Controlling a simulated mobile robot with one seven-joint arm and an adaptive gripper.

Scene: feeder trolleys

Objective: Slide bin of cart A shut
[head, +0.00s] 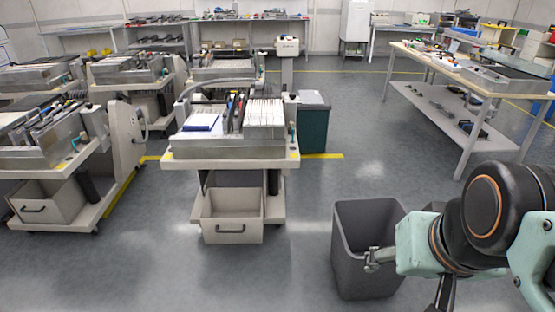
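Several feeder carts stand in the head view, and I cannot read which is cart A. The middle cart (230,160) faces me, with a grey bin (232,230) low under its top. This bin stands out toward me, its open top showing and a dark handle on its front. The left cart (40,155) has a similar bin (45,209) low down, also with its open top partly showing. My gripper (372,259) is at the lower right, in front of a grey waste bin and well apart from both cart bins. Its fingers are too small to judge.
The open grey waste bin (365,225) stands on the floor right of the middle cart. A dark green container (313,128) stands behind it. A long workbench (470,75) is at the right. Clear floor lies in front of the middle cart.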

